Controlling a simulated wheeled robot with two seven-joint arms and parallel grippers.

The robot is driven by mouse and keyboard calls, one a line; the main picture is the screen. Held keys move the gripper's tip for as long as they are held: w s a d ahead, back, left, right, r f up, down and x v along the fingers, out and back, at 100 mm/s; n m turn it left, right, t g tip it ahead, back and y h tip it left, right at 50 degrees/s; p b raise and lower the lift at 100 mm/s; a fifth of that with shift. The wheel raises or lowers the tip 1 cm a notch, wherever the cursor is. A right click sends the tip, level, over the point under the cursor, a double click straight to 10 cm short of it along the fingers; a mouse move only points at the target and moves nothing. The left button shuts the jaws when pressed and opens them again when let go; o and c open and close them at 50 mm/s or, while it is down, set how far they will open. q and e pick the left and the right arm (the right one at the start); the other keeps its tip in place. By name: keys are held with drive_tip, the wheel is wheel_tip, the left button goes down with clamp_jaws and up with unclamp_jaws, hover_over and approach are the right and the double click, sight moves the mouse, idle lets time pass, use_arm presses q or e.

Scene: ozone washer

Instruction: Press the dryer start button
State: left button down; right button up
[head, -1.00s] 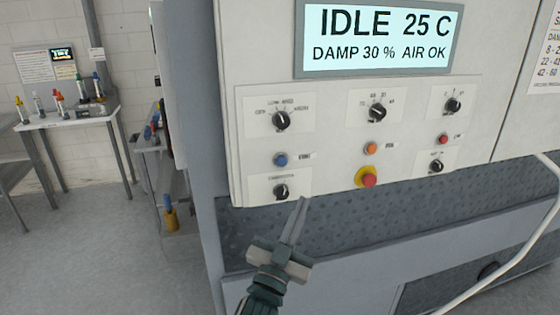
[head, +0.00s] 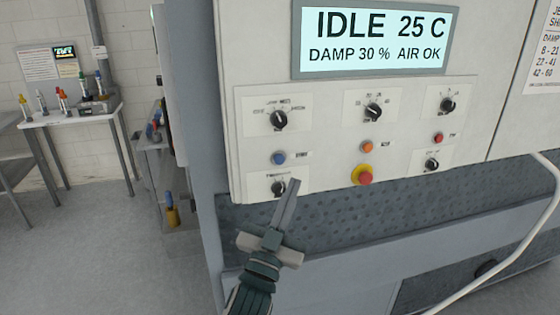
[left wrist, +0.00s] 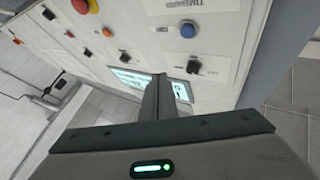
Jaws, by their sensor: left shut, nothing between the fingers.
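The dryer's control panel (head: 325,140) has a blue button (head: 278,158), an orange button (head: 367,147) and a small red button (head: 438,139). Their labels are too small to read, so I cannot tell which is the start button. My left gripper (head: 294,183) is shut and empty. Its tips point up in front of the lower left knob (head: 278,187), below and slightly right of the blue button. I cannot tell whether they touch the panel. The left wrist view also shows the fingers, the blue button (left wrist: 188,30) and the orange button (left wrist: 107,32). My right gripper is out of view.
A red mushroom button on a yellow base (head: 363,175) sits low on the panel. Several black knobs surround the buttons. The display (head: 377,38) reads IDLE 25 C, DAMP 30 %, AIR OK. A pale hose (head: 530,240) hangs at right. A table (head: 70,117) stands far left.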

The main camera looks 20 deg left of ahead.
use_arm(q)
drive_tip(key=shift+w+a+b, duration=0.15)
drive_tip(key=shift+w+a, duration=0.6)
drive_tip(key=shift+w, duration=0.35)
drive_tip(key=shift+w+a+b, duration=0.15)
drive_tip(key=shift+w+a, duration=0.65)
drive_tip(key=shift+w, duration=0.35)
drive_tip(key=shift+w+a+b, duration=0.15)
drive_tip(key=shift+w+a, duration=0.6)
drive_tip(key=shift+w, duration=0.35)
drive_tip(key=shift+w+a, duration=0.55)
drive_tip(key=shift+w, duration=0.2)
idle(0.6)
drive_tip(key=shift+s+d, duration=0.1)
idle(0.4)
drive_tip(key=shift+s+d, duration=0.45)
drive_tip(key=shift+s, duration=0.2)
drive_tip(key=shift+s+d+p, duration=0.35)
drive_tip(key=shift+s+d, duration=0.35)
drive_tip(key=shift+s, duration=0.35)
drive_tip(key=shift+s+d+p, duration=0.3)
drive_tip(key=shift+s+d, duration=0.4)
drive_tip(key=shift+s, duration=0.35)
drive_tip(key=shift+f, duration=0.15)
